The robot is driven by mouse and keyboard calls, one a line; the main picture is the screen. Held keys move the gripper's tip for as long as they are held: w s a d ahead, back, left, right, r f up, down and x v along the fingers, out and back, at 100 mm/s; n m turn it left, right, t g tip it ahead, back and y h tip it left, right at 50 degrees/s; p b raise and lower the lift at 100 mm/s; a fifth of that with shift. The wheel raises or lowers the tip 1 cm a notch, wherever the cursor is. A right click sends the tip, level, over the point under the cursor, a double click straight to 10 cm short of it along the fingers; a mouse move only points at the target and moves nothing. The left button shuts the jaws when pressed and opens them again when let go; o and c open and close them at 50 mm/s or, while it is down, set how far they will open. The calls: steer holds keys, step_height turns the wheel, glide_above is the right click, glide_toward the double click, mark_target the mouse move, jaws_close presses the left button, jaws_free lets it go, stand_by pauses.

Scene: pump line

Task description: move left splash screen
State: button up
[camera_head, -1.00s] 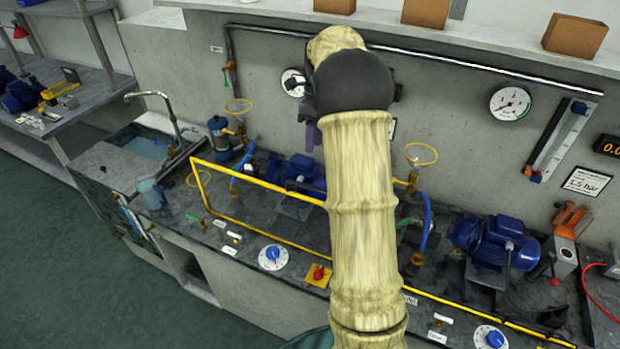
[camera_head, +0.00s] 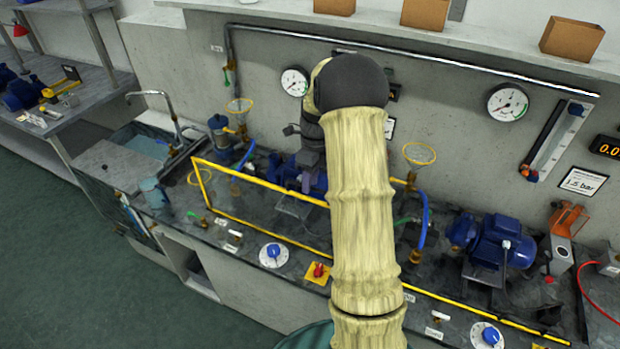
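The left splash screen is a clear panel in a yellow frame (camera_head: 255,179). It stands upright along the front of the left pump bay on the dark bench. Its right part passes behind my arm. The end of my arm with my gripper (camera_head: 308,158) hangs over the left bay, near the blue pump motor (camera_head: 285,172). The wrist hides most of it, and I cannot make out the fingers or any contact with the screen.
A blue dial (camera_head: 272,251) and a red knob on a yellow plate (camera_head: 318,271) sit at the bench front. A second blue motor (camera_head: 492,243) stands at right. A sink tap (camera_head: 160,101) is at left.

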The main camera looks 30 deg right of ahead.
mark_target(310, 236)
jaws_close()
step_height(310, 236, down, 26)
steer(key=b, duration=1.1)
steer(key=shift+f, duration=0.1)
steer(key=shift+s, duration=0.1)
steer(key=shift+f, duration=0.1)
jaws_free()
steer(key=shift+f, duration=0.1)
steer(key=shift+r, duration=0.2)
step_height(310, 236, up, 17)
steer(key=w+d+b, duration=0.1)
steer(key=w+d, duration=0.1)
steer(key=shift+w+d+b, duration=0.15)
steer(key=shift+d+b, duration=0.15)
steer(key=shift+b, duration=0.1)
